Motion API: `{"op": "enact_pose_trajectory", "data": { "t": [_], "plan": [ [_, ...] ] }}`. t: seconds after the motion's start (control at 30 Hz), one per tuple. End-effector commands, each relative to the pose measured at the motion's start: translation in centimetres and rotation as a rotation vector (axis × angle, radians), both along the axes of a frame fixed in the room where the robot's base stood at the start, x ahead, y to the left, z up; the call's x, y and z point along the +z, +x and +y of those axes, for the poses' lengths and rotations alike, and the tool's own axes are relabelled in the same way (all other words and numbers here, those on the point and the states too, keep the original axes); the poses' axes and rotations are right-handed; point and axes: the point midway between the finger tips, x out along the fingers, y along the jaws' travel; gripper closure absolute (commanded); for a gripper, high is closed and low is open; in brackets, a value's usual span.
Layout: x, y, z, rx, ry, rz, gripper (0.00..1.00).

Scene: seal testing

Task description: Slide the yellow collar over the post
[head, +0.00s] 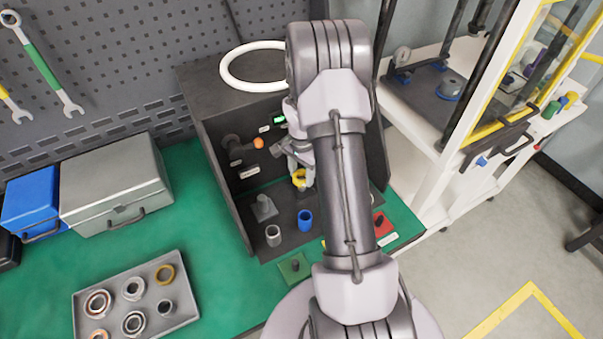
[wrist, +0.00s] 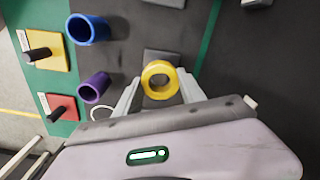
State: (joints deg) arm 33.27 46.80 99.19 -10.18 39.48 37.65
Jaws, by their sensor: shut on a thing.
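The yellow collar (wrist: 148,75) is held between the two fingers of my gripper (wrist: 158,98), with its opening facing the wrist camera. In the head view the collar (head: 298,181) shows at the tip of my gripper (head: 301,170), inside the dark open-fronted box. A grey square block (wrist: 162,56) shows just beyond the collar in the wrist view. Grey shows through the ring; I cannot tell whether a post stands inside it. A grey post on a square base (head: 264,208) stands left of the collar in the head view. My arm hides part of the box.
A blue collar (head: 305,221) and a grey collar (head: 273,236) stand near the box front. A purple collar (wrist: 95,89) shows in the wrist view. Yellow (wrist: 52,60) and red (wrist: 66,112) plates carry dark posts. An orange knob (head: 258,143) is on the back wall.

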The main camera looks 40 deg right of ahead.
Motion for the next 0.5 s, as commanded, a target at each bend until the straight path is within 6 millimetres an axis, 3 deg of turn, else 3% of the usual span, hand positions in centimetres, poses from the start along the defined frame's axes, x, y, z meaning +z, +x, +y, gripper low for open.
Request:
{"op": "enact_pose_trajectory", "data": {
  "t": [0.5],
  "plan": [
    [-1.3,0.0,0.0,0.000,0.000,0.000,1.00]
  ]
}}
